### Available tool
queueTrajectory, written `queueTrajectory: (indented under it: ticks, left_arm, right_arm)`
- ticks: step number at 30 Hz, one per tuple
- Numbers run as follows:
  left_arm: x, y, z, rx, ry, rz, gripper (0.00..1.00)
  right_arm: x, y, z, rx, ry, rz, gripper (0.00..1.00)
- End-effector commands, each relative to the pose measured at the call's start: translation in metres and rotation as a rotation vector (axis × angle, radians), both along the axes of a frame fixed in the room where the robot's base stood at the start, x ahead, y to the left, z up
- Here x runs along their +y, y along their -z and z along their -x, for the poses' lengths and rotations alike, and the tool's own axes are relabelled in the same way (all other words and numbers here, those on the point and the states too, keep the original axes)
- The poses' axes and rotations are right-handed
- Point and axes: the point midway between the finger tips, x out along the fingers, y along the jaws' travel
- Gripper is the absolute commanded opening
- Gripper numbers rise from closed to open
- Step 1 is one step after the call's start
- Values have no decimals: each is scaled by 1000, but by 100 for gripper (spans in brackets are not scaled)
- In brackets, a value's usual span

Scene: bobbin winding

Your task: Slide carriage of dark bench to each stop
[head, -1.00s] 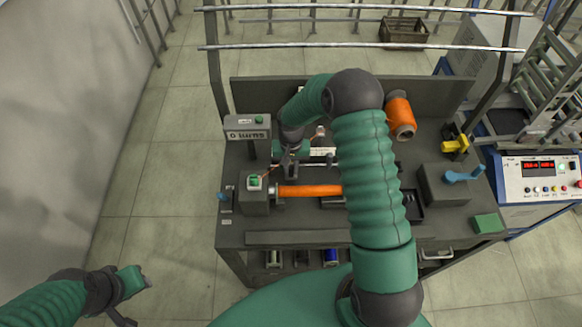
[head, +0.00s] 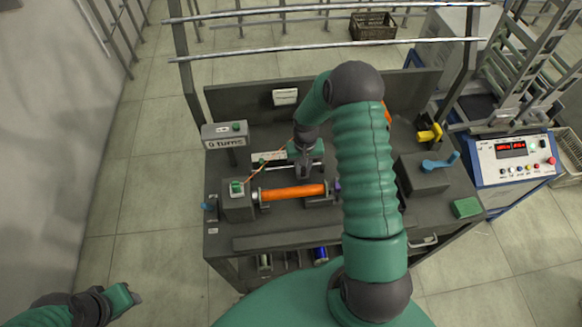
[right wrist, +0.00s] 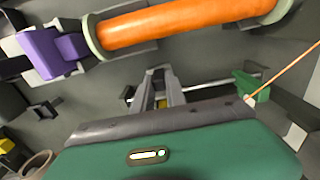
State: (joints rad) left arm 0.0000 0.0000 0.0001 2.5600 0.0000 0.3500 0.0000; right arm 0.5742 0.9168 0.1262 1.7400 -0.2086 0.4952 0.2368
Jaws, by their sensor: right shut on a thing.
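The dark bench (head: 290,243) fills the middle of the head view. My right gripper (head: 304,172) reaches down behind the orange bobbin (head: 292,193). In the right wrist view my gripper (right wrist: 158,92) is shut on the carriage, a small part mostly hidden between its fingers. A thin silver rod (right wrist: 205,86) runs beside the fingers. A green block (right wrist: 252,87) sits by the rod, apart from the fingers; it is left of the gripper in the head view (head: 262,161). An orange thread (head: 268,161) slants across the bench. My left gripper (head: 125,293) is low at the left, away from the bench.
A counter sign (head: 224,138) stands at the bench's back left. A purple part (right wrist: 50,50) is at the bobbin's end. A grey box with a blue handle (head: 428,172), a green pad (head: 466,207) and a yellow part (head: 430,133) are on the right. A control panel (head: 515,160) stands beyond.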

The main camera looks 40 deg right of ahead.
Motion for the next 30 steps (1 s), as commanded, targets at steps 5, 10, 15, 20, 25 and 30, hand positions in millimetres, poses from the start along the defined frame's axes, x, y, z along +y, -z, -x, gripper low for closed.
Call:
queueTrajectory:
  ticks: [5,10,15,20,25,30]
  left_arm:
    - [0,0,0,0,0,0,36]
    - [0,0,0,0,0,0,36]
    - [0,0,0,0,0,0,36]
    - [0,0,0,0,0,0,36]
    - [0,2,0,0,0,0,36]
    - [0,7,0,0,0,0,36]
  right_arm:
    - [2,1,3,9,0,-2,0]
    - [2,1,3,8,0,-2,28]
    - [0,1,1,5,0,-1,38]
    - [-1,1,0,4,0,-1,38]
    - [-1,-12,-1,1,1,2,38]
    - [-2,-54,-1,-3,0,3,38]
